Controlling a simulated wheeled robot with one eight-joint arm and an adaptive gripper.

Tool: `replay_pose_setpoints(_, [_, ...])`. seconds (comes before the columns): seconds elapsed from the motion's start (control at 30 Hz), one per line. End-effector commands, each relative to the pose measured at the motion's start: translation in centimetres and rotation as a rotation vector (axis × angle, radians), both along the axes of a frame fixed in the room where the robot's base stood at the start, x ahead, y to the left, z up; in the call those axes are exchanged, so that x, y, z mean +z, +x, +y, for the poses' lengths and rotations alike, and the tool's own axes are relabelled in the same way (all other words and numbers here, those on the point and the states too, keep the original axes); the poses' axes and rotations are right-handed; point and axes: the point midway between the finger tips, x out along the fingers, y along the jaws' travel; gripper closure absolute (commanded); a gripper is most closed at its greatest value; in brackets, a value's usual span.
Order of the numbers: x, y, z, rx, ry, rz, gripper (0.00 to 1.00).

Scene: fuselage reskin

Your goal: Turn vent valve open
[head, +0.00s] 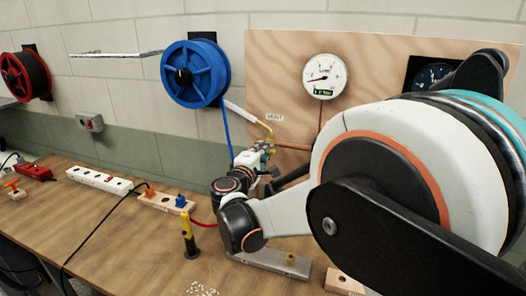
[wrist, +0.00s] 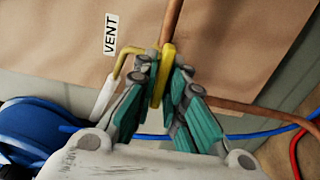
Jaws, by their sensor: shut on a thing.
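The vent valve (head: 266,143) sits on copper pipe at the plywood board, below a small VENT label (head: 274,118). In the wrist view its yellow handle (wrist: 167,62) stands between the green-padded fingers of my gripper (wrist: 164,85). My gripper is shut on the handle, and the copper pipe (wrist: 173,20) runs away above it. The VENT label also shows in the wrist view (wrist: 111,33), left of the handle. In the head view my arm hides part of the board, and my gripper is small and partly hidden at the valve.
A pressure gauge (head: 324,76) is on the plywood board (head: 274,70). A blue hose reel (head: 195,73) hangs left of it. The bench (head: 110,225) holds a power strip (head: 100,180), a yellow-black tool (head: 188,235) and cables. A blue hose passes close to the gripper.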

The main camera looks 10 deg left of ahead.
Motion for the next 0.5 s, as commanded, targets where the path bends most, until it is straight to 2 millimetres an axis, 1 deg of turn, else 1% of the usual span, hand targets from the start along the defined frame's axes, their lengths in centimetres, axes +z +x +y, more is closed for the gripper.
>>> replay_pose_setpoints(0.27, [-0.08, -0.05, 0.07, 0.001, 0.001, 0.001, 1.0])
replay_pose_setpoints(0.3, [-0.08, -0.05, 0.07, 0.001, 0.001, 0.001, 0.86])
replay_pose_setpoints(0.37, [-0.08, -0.05, 0.07, 0.001, 0.001, 0.001, 0.73])
replay_pose_setpoints(0.5, [-0.05, -0.03, 0.04, 0.001, 0.001, 0.001, 0.72])
